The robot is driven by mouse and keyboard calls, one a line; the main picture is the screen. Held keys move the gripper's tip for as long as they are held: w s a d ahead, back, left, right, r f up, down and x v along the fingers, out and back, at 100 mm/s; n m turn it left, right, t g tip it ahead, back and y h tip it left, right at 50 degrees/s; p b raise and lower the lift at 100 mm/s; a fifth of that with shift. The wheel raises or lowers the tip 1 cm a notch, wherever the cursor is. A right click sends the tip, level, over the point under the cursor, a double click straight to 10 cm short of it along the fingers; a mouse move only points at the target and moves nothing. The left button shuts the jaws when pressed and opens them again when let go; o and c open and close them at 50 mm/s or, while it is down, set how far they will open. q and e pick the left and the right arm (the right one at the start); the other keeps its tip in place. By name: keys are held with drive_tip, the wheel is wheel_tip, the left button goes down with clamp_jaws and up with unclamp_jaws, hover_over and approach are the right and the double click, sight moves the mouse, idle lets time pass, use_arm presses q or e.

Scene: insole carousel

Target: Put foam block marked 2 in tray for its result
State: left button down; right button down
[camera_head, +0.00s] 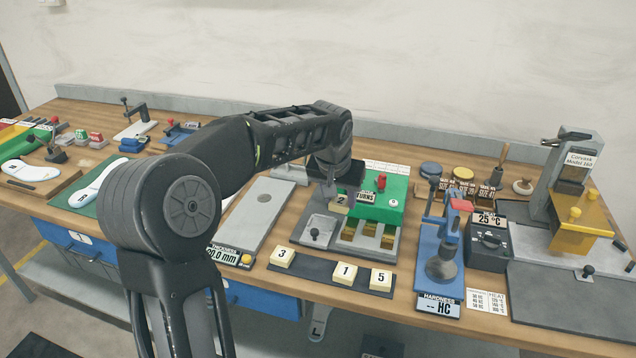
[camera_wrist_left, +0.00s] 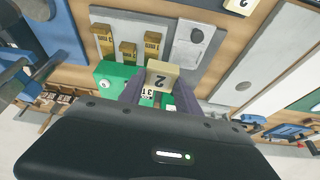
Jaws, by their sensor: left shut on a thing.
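The foam block marked 2 (camera_head: 339,208) is cream coloured and held in my left gripper (camera_head: 343,198), above the grey fixture (camera_head: 321,253) in front of the green unit (camera_head: 383,199). In the left wrist view the block (camera_wrist_left: 161,77) sits between the two fingertips, its 2 showing upside down. Blocks marked 3 (camera_head: 283,256), 1 (camera_head: 345,273) and 5 (camera_head: 380,279) rest on a dark strip (camera_head: 313,272), with a gap between 3 and 1. I cannot tell which tray belongs to block 2. My right gripper is out of view.
A blue hardness gauge (camera_head: 441,250) reading "-- HC" stands right of the fixture, beside a dark heater box (camera_head: 488,246). A yellow-and-grey press (camera_head: 570,205) is at far right. A grey plate (camera_head: 255,213) lies left. My left arm hides part of the bench.

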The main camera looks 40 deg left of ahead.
use_arm(q)
drive_tip(key=s+d+f+m, duration=0.1)
drive_tip(key=d+f, duration=0.1)
drive_tip(key=d, duration=0.4)
drive_tip(key=s+d+f+m, duration=0.1)
drive_tip(key=d+f, duration=0.1)
drive_tip(key=d, duration=0.4)
drive_tip(key=s+d+f+m+h, duration=0.1)
drive_tip(key=s+d+f, duration=0.1)
drive_tip(key=d, duration=0.4)
drive_tip(key=shift+d, duration=0.1)
